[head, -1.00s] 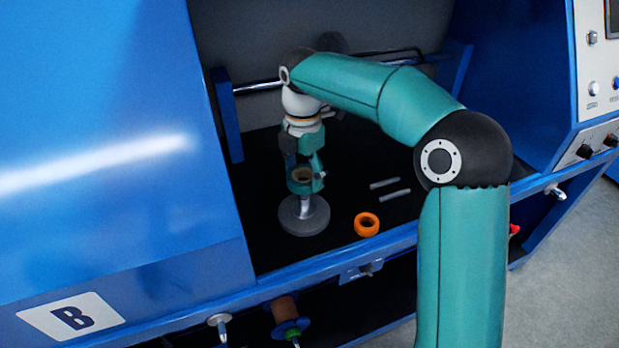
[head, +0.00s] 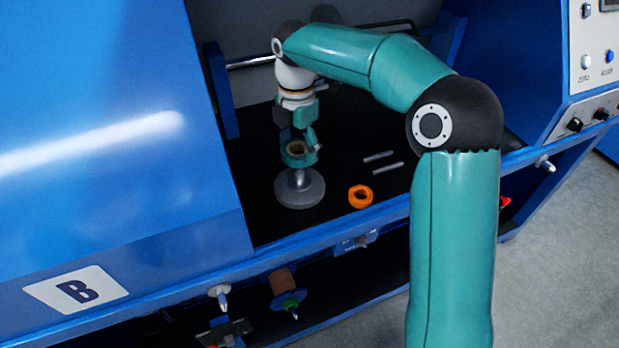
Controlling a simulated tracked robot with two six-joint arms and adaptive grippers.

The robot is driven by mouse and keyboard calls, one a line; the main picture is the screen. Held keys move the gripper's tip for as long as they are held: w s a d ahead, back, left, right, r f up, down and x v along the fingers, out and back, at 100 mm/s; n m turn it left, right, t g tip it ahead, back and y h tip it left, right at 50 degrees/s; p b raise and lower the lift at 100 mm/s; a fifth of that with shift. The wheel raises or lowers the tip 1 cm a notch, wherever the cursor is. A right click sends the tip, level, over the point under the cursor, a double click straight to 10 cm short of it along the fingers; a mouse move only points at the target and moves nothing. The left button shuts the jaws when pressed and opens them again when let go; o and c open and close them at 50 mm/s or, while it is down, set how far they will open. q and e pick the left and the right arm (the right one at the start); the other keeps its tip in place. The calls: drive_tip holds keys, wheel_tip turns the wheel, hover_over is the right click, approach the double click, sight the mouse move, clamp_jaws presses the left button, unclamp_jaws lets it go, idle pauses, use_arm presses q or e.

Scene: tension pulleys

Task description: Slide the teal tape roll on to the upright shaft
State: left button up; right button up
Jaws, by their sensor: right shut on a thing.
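The teal tape roll (head: 299,154), with a brown core, is in the head view left of centre. My right gripper (head: 304,138) is shut on it from above and behind; the fingers are small and partly hidden. The upright shaft (head: 299,179) is a short grey post on a round grey base (head: 312,192). The roll is level and lines up with the shaft's upper part, above the base and apart from it. I cannot tell whether the shaft's top is inside the roll's hole. My left gripper is not in view.
An orange ring (head: 361,196) lies right of the base on the black floor of the blue machine. Two grey rods (head: 388,167) lie behind it. A blue front rail (head: 335,230) edges the bay. A brown spool (head: 283,281) is below the rail.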

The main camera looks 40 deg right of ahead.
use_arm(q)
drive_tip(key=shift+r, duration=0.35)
use_arm(e)
drive_tip(key=shift+r, duration=0.3)
use_arm(q)
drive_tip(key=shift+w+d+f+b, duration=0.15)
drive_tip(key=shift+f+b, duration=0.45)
drive_tip(key=shift+b, duration=0.05)
use_arm(e)
drive_tip(key=shift+w+d+f, duration=0.15)
drive_tip(key=shift+f, duration=0.45)
drive_tip(key=shift+w+d+f, duration=0.15)
drive_tip(key=shift+w+f, duration=0.05)
drive_tip(key=shift+f, duration=0.4)
drive_tip(key=shift+w+d+f, duration=0.15)
drive_tip(key=shift+f, duration=0.45)
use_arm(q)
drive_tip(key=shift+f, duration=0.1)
use_arm(e)
drive_tip(key=shift+f, duration=0.1)
drive_tip(key=shift+s, duration=0.15)
drive_tip(key=shift+f, duration=0.15)
drive_tip(key=shift+f+b, duration=0.45)
drive_tip(key=shift+f, duration=0.2)
drive_tip(key=shift+f+b, duration=0.4)
drive_tip(key=shift+f, duration=0.4)
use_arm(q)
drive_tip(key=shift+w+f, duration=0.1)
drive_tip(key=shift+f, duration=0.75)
